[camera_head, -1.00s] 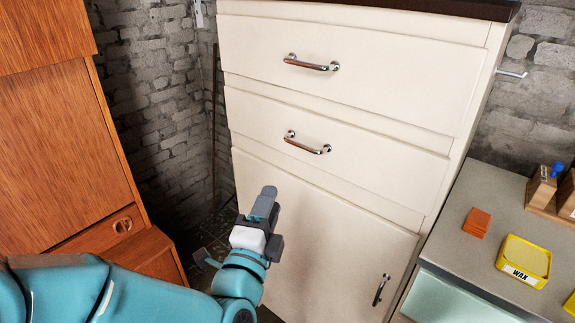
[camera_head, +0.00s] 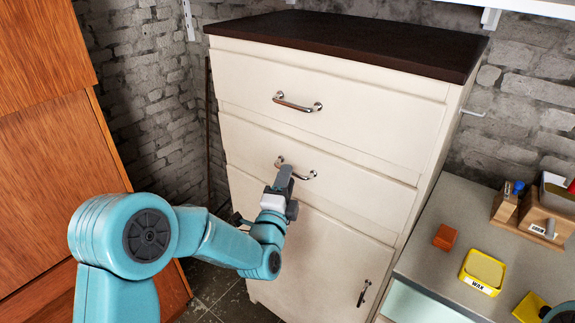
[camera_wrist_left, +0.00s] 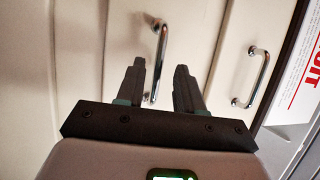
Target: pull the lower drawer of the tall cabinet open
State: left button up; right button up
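The tall cream cabinet (camera_head: 320,255) has a dark top, two drawers and a door below. The lower drawer (camera_head: 345,165) is shut. Its chrome bar handle (camera_head: 311,175) is partly covered by my left gripper (camera_head: 285,176) in the head view. In the left wrist view the gripper (camera_wrist_left: 157,78) is open, and the lower drawer's handle (camera_wrist_left: 158,50) shows between its two fingers, apart from both. I cannot tell how deep the handle sits between them. The upper drawer's handle (camera_wrist_left: 251,77) is to the right there. My right gripper is out of view.
An orange-brown wooden unit (camera_head: 50,170) stands at the left. At the right a grey worktop (camera_head: 430,240) bears a yellow wax tin (camera_head: 483,268), an orange block (camera_head: 445,237) and wooden holders (camera_head: 540,215). Dark floor shows between the wooden unit and the cabinet.

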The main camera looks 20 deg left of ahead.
pick_arm(q)
jog(key=shift+w+r, duration=0.1)
jog(key=shift+w, duration=0.75)
jog(key=shift+a, duration=0.1)
grip_shut()
dwell(0.7)
